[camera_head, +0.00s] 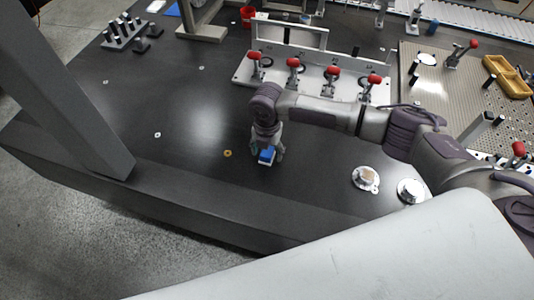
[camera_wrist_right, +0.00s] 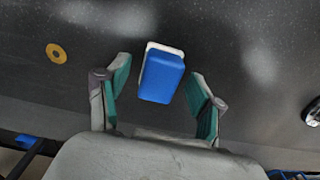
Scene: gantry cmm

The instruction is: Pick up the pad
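The pad, a small blue block with a pale layer along one edge (camera_wrist_right: 161,76), shows in the right wrist view between and just beyond the fingertips of my right gripper (camera_wrist_right: 158,98). The gripper is open, with a gap on each side of the pad. In the head view the pad (camera_head: 267,155) is on or just above the dark table, and my right gripper (camera_head: 267,152) is right over it, fingers pointing down. The fingers partly hide the pad there. My left gripper does not show in either view.
A brass washer (camera_head: 228,153) lies left of the pad on the dark table (camera_head: 190,110). A white fixture with red-knobbed clamps (camera_head: 315,80) stands behind. Round metal parts (camera_head: 366,178) lie to the right. A grey gantry column (camera_head: 70,90) rises at left.

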